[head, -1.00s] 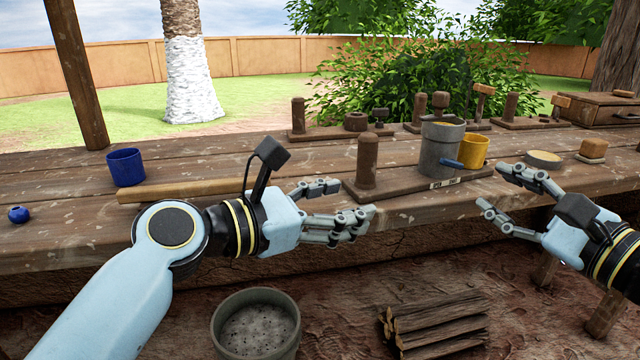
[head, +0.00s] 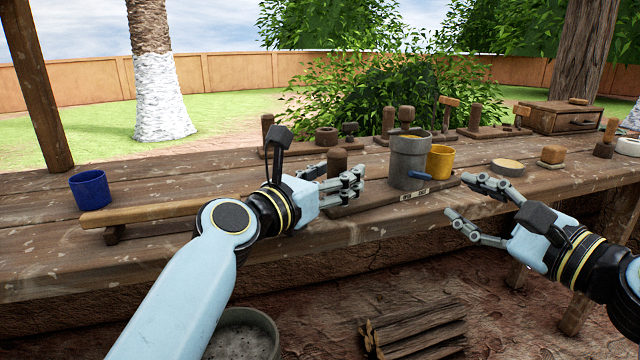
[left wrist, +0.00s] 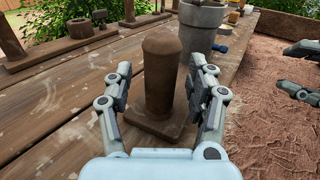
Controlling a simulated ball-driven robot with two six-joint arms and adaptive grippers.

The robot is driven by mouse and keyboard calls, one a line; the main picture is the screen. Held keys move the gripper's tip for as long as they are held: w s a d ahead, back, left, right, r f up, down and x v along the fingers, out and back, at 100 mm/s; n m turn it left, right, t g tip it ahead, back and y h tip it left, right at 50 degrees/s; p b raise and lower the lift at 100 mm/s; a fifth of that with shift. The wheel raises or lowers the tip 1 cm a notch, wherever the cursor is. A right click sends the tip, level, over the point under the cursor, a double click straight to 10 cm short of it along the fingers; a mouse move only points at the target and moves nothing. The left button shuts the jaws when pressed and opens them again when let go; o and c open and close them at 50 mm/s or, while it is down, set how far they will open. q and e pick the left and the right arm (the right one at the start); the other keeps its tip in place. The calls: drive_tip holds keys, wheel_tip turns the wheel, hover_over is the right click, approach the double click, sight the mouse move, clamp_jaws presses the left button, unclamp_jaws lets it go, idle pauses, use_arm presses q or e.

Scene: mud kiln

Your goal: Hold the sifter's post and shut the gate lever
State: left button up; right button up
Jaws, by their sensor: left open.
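The sifter is a grey metal cylinder (head: 408,160) on a wooden base (head: 375,196), with a blue gate lever (head: 421,175) low on its front. Its brown rounded post (head: 337,163) stands on the same base, left of the cylinder. My left gripper (head: 345,186) is open at the post. In the left wrist view the post (left wrist: 161,75) stands upright between the two open fingers (left wrist: 163,90), with gaps on both sides. My right gripper (head: 468,205) is open and empty, in front of and to the right of the cylinder, apart from the lever.
A yellow cup (head: 440,162) stands just behind the sifter's right side. A round pale-topped disc (head: 508,167) and wooden block (head: 552,155) lie further right. A blue cup (head: 90,189) and long wooden bar (head: 150,212) are at left. Firewood (head: 415,328) lies below the bench.

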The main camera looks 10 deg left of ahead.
use_arm(q)
drive_tip(key=shift+w+d, duration=0.1)
drive_tip(key=shift+w, duration=0.1)
clamp_jaws()
idle(0.3)
idle(0.3)
